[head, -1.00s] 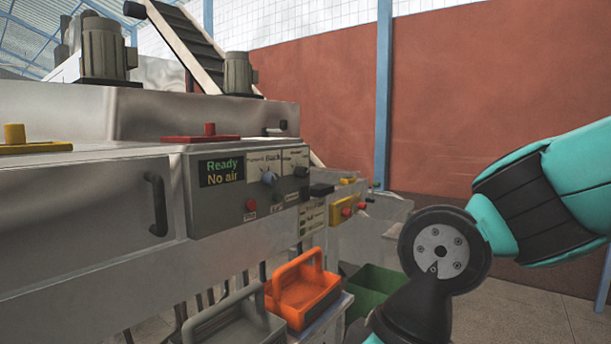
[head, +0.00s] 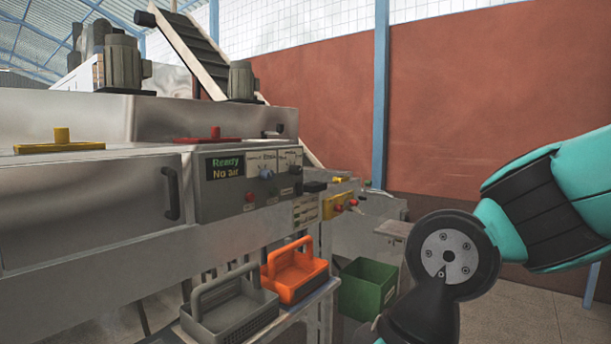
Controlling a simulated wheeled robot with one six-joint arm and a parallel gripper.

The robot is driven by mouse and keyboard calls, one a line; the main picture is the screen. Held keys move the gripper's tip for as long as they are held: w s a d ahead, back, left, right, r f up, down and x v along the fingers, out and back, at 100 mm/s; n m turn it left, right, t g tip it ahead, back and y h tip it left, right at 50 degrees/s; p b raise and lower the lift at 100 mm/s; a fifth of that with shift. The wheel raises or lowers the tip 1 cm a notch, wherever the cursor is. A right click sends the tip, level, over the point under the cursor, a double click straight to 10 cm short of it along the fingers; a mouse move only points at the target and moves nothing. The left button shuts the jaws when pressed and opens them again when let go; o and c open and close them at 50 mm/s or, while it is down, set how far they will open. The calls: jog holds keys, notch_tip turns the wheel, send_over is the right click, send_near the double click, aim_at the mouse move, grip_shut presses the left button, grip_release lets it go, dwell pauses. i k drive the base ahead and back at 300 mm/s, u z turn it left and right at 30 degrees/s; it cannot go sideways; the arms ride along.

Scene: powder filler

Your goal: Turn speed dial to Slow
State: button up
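The control panel (head: 248,185) is on the front of the steel machine, left of the picture's middle. Its display (head: 225,168) reads "Ready" and "No air". A blue-grey dial (head: 266,173) sits right of the display under a pale label. A dark knob (head: 295,169) sits further right under another label. The label writing is too small to read surely, so I cannot tell which one is the speed dial or where it points. My arm fills the right side of the head view, well apart from the panel. My gripper is out of view.
A red button (head: 249,197) is low on the panel. A yellow box with red knobs (head: 338,206) juts out to the right. An orange basket (head: 297,276) and a grey basket (head: 236,312) stand below on a small table. A green bin (head: 367,289) stands beside them.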

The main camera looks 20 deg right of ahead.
aim_at(297, 170)
jog(key=z, duration=0.65)
jog(key=i, duration=1.15)
jog(key=u, duration=0.2)
